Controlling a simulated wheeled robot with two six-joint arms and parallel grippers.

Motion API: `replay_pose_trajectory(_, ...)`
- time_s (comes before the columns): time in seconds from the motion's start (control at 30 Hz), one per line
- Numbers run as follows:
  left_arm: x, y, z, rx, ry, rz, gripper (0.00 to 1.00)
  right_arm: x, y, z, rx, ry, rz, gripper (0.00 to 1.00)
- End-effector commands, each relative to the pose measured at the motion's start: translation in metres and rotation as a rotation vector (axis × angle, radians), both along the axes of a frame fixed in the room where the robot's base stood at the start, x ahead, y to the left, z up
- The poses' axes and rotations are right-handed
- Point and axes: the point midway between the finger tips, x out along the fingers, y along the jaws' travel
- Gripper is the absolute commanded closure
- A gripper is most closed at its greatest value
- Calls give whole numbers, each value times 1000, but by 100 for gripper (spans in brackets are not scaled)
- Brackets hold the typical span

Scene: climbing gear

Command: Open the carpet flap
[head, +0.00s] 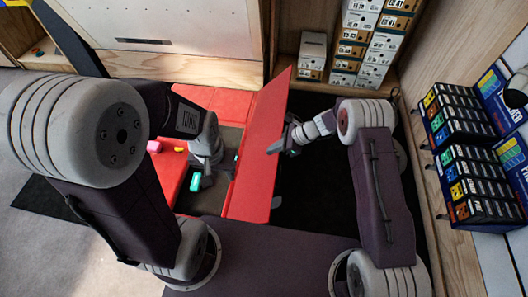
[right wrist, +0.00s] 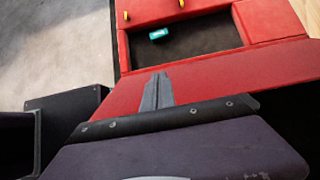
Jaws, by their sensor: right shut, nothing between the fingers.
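The red carpet flap (head: 258,145) stands steeply tilted up along the right side of a red padded box. In the right wrist view the flap (right wrist: 215,80) is a red panel in front of the box's open dark compartment (right wrist: 190,38). My right gripper (head: 276,148) is shut and empty, on the right side of the flap with its tip close to it; whether it touches is unclear. Its grey fingers also show in the right wrist view (right wrist: 157,92). My left gripper (head: 215,177) is over the compartment, left of the flap; its finger gap is hard to make out.
A teal item (head: 195,181) lies in the compartment. Shoe boxes (head: 360,45) are stacked at the back, and a rack of small boxes (head: 465,150) stands at right. Dark floor right of the flap is clear.

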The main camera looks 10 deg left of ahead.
Motion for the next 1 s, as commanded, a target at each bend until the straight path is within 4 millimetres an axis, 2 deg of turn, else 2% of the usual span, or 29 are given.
replay_pose_trajectory(0.03,0,0,6,0,0,0,64,0,-4,10,0,0,-1,100)
replay_pose_trajectory(0.13,0,0,8,0,1,0,64,0,-9,17,-1,0,-1,100)
replay_pose_trajectory(0.57,0,0,8,0,1,0,64,3,-13,21,1,-6,-7,100)
replay_pose_trajectory(0.67,0,0,8,0,1,0,64,23,-16,52,11,-71,-21,100)
replay_pose_trajectory(0.7,0,0,8,0,1,0,64,33,-19,75,18,-111,-31,100)
replay_pose_trajectory(0.77,0,0,8,0,1,0,64,35,-30,115,8,-168,-27,100)
replay_pose_trajectory(0.8,0,0,8,0,1,0,64,28,-42,134,-21,-198,-8,100)
replay_pose_trajectory(0.9,0,0,8,0,1,0,64,-5,-78,164,-137,-289,105,100)
replay_pose_trajectory(1.0,0,0,8,0,1,0,64,-46,-116,177,-277,-384,275,100)
